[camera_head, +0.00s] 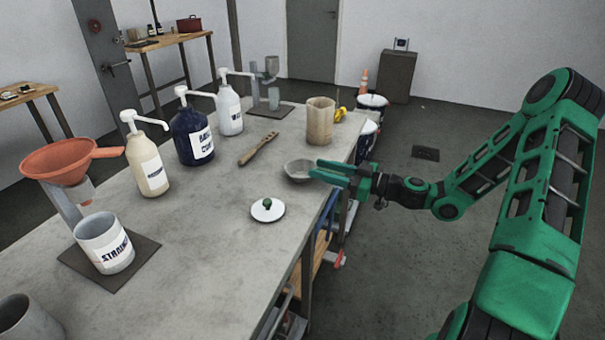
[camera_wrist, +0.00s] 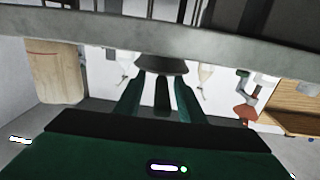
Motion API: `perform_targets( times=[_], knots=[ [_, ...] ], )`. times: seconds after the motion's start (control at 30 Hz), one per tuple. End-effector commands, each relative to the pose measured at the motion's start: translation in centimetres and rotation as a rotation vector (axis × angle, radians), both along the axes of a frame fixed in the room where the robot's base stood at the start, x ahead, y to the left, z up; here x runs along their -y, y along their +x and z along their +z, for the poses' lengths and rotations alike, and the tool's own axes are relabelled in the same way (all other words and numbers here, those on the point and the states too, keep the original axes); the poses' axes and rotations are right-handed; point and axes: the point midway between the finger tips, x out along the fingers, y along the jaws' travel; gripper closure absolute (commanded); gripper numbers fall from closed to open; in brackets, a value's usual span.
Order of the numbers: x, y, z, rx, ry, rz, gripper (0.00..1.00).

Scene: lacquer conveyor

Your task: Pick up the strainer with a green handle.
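The strainer shows as a small grey bowl (camera_head: 297,172) near the right edge of the long grey bench, just beyond my fingertips in the head view. In the wrist view its dark bowl (camera_wrist: 162,65) is straight ahead, with a dark green handle strip running back between my fingers. My green gripper (camera_head: 328,170) reaches in from the right at the bench edge. In the wrist view my gripper (camera_wrist: 160,88) is open, with a finger on each side of the handle and light gaps between. In the head view, the fingers partly hide the handle.
Pump bottles (camera_head: 196,137), an orange funnel (camera_head: 62,161) and a white labelled cup (camera_head: 104,245) are farther left.

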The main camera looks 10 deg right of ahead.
Motion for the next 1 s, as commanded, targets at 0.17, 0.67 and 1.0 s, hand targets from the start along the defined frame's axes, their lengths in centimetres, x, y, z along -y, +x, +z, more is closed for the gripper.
perform_targets(
  times=[0.17,0.67,1.0],
  knots=[
    [-1.53,1.18,0.03,0.0,0.0,0.001,0.64],
    [-1.56,1.24,0.06,0.0,0.0,0.0,1.0],
    [-1.57,1.23,0.54,0.001,-0.001,0.0,1.0]
  ],
)
